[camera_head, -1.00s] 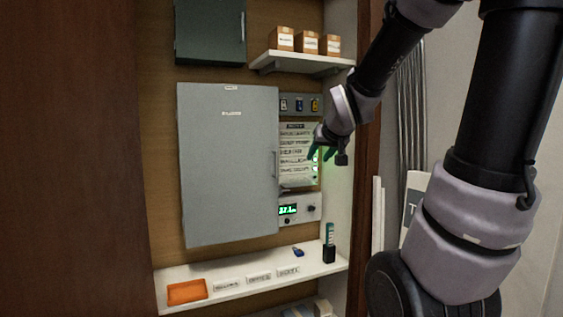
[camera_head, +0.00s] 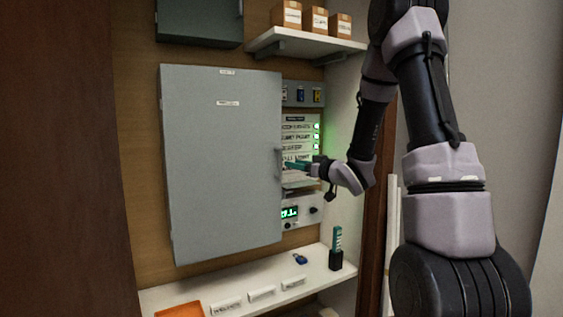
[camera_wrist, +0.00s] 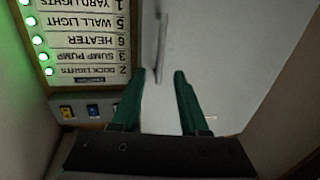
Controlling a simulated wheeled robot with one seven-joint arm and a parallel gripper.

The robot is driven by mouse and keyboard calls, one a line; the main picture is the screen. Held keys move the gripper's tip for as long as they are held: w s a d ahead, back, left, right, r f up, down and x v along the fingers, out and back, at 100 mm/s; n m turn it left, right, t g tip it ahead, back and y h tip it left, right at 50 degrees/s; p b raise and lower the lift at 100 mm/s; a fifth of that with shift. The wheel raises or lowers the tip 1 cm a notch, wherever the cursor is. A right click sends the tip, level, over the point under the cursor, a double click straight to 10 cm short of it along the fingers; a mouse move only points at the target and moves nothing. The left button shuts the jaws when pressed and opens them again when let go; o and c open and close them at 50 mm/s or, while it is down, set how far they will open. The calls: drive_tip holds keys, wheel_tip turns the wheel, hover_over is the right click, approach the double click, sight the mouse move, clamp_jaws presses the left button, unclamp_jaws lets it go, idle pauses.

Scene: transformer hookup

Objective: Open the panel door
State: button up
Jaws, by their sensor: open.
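The grey panel door (camera_head: 222,160) is shut on the back wall, with a vertical bar handle (camera_head: 279,163) near its right edge. In the wrist view the door (camera_wrist: 225,50) fills the right half, and the handle (camera_wrist: 160,45) stands beyond the fingertips. My gripper (camera_head: 292,165) reaches in from the right, its teal fingers close to the handle. In the wrist view my gripper (camera_wrist: 161,73) is open and empty, with the handle roughly in line with the gap between the fingers. I cannot tell if anything touches.
A labelled switch list with green lights (camera_head: 300,135) is right of the door. A display box (camera_head: 300,211) sits below it. A lower shelf (camera_head: 240,290) holds an orange tray (camera_head: 180,310), labels, a blue padlock (camera_head: 300,259) and a black holder (camera_head: 336,260). An upper shelf (camera_head: 310,46) carries small boxes.

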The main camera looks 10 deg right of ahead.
hover_over(281, 176)
drive_tip(key=shift+w, duration=0.35)
clamp_jaws()
idle(1.4)
